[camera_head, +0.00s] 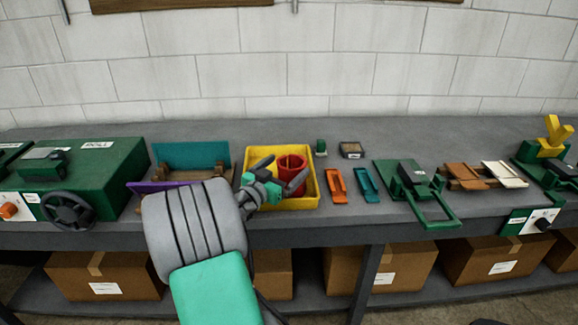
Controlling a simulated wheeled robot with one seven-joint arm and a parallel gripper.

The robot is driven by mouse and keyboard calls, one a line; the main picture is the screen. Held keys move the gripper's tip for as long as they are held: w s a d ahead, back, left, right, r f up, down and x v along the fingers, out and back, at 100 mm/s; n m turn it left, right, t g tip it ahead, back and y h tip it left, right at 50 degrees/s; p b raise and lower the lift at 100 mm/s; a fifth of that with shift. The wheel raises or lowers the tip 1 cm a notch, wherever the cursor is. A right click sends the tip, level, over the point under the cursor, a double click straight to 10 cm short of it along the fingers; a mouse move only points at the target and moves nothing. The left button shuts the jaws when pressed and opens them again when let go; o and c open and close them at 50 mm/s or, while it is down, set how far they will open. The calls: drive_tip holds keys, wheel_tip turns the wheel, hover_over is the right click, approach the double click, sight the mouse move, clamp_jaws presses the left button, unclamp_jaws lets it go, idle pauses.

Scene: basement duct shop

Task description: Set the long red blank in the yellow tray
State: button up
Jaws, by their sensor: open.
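The yellow tray (314,186) lies on the grey bench, just left of the picture's middle. A red, open-topped, rolled-looking piece (291,162) stands inside it, probably the long red blank. My gripper (279,177) is over the tray's left part, with its fingers apart close to the red piece. Whether a finger touches the piece I cannot tell. My gripper and wrist hide the tray's left side and part of the red piece's lower side.
An orange piece (337,186) and a teal piece (367,184) lie right of the tray. A green slip roll machine (112,165) and a rack with a teal sheet (190,155) stand left. A green-handled tool (432,207) lies farther right. Bare bench shows behind the tray.

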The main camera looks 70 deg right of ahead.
drive_tip(key=w+a+b, duration=0.1)
drive_tip(key=a, duration=0.9)
drive_tip(key=shift+w, duration=0.2)
